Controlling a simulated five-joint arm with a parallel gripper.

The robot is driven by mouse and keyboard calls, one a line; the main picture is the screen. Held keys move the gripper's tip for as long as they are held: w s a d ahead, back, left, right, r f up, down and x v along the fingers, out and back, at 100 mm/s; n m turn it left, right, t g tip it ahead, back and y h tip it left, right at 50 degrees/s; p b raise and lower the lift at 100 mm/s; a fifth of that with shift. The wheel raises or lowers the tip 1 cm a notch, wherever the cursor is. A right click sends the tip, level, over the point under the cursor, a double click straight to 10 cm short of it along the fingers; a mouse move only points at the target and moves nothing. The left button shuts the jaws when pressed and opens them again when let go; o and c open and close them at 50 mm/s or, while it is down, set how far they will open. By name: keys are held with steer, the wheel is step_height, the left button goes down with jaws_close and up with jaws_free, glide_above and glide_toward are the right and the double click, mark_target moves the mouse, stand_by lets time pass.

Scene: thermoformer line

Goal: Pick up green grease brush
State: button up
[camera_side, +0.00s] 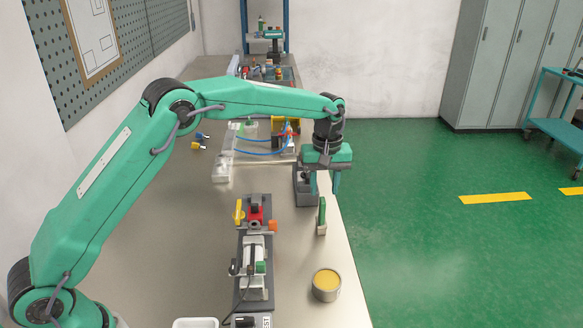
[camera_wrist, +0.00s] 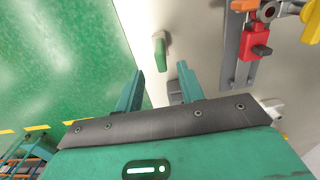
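In the wrist view the green brush (camera_wrist: 160,46) shows just beyond my fingertips, near the bench edge. My gripper (camera_side: 325,190) points down, a little above and behind the brush in the side view. In the wrist view my gripper (camera_wrist: 159,72) has its two fingers spread apart with nothing between them. The fingers do not appear to touch the brush.
A tin of yellow grease (camera_side: 326,286) stands at the front right of the bench. A fixture with a red block (camera_side: 256,215) and a yellow lever (camera_side: 239,211) is left of the brush. A dark grey block (camera_side: 303,192) sits beside my gripper. The bench edge is close on the right.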

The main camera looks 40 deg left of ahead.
mark_target(322, 209)
steer(key=shift+s+f, duration=0.1)
steer(key=shift+f, duration=3.8)
jaws_close()
